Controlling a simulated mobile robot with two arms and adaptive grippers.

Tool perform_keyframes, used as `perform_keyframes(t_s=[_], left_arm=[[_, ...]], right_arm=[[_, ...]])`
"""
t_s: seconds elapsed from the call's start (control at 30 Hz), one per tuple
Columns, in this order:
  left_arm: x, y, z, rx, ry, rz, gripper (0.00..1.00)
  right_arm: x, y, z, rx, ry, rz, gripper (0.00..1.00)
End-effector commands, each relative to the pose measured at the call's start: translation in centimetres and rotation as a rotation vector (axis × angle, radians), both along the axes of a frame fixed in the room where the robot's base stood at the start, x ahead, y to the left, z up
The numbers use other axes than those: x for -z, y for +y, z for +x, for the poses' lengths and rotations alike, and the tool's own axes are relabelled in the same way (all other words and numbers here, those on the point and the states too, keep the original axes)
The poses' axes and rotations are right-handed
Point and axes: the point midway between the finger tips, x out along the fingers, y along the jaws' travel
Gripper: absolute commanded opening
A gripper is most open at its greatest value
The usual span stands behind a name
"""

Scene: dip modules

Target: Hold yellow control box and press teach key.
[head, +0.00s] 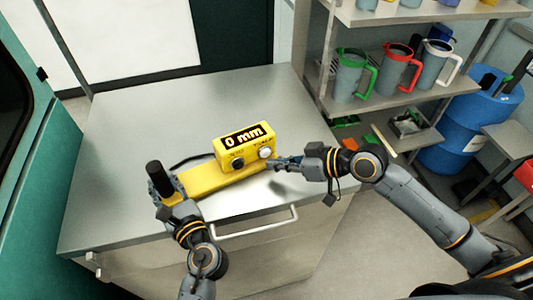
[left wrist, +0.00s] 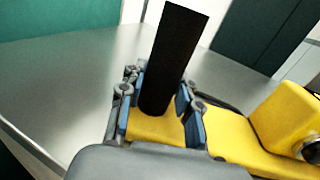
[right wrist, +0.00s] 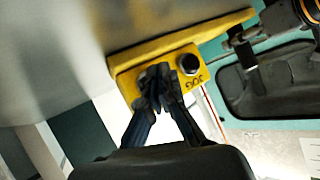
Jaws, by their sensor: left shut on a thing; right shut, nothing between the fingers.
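The yellow control box (head: 226,150) sits on the grey cabinet top at one end of a long yellow base (head: 200,181). Its display reads "0 mm", and its front has a black round key (head: 238,163) and a silver-white round key (head: 265,153). A black upright handle (head: 158,180) rises from the base's left end. My left gripper (left wrist: 160,115) is shut on this handle. My right gripper (head: 275,163) is shut and empty, its tips at the silver-white key; I cannot tell whether they touch. In the right wrist view its fingers (right wrist: 156,82) hide that key.
The cabinet top (head: 130,130) is clear around the device. A white bar handle (head: 255,225) runs along the cabinet's front. Shelves with several jugs (head: 350,75) and a blue barrel (head: 455,130) stand at the right. A dark cable lies behind the base.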

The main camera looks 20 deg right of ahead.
Motion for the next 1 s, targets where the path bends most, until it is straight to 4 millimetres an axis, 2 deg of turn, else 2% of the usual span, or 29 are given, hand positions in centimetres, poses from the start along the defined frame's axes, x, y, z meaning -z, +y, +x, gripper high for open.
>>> perform_keyframes(t_s=[0.3,1.0], left_arm=[[0.0,0.0,0.0,0.000,0.001,0.000,0.04],[0.0,0.0,0.0,0.000,0.001,0.000,0.04]], right_arm=[[-0.1,0.2,0.8,0.000,-0.001,0.001,0.00],[0.0,0.3,1.2,0.000,0.001,0.001,0.00]])
